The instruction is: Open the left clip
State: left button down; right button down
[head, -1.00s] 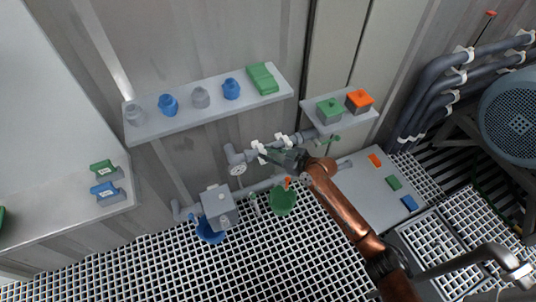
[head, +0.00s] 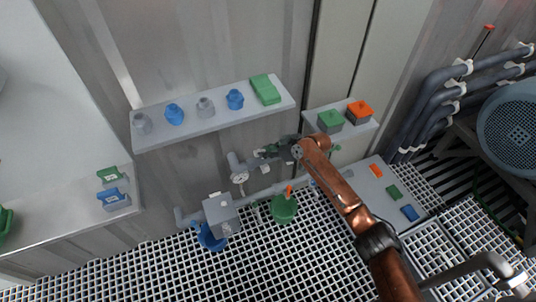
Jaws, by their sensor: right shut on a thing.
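A grey pipe with a round gauge (head: 239,178) runs along the wall below the long shelf. My right gripper (head: 262,152) reaches in from the right and is shut at the left clip (head: 256,155), a small white part on this pipe. The dark fingers hide most of the clip, and its exact position cannot be told. Another small white piece (head: 265,168) shows just below the fingers. The right clip is hidden or too small to make out behind my gripper and wrist. My left gripper is not in view.
A long shelf (head: 205,122) with grey and blue fittings and a green block is above the pipe. A small shelf (head: 345,130) holding a green and an orange box is close to my right arm. A grey box (head: 221,214) and green funnel (head: 284,209) are below.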

jog(key=shift+a+r, duration=0.25)
jog(key=shift+a, duration=0.2)
jog(key=c, duration=1.9)
grip_release()
jog(key=shift+w+f, duration=0.1)
jog(key=shift+o, duration=0.4)
jog(key=shift+d, duration=0.3)
jog(key=v, duration=1.2)
jog(key=shift+f, duration=0.15)
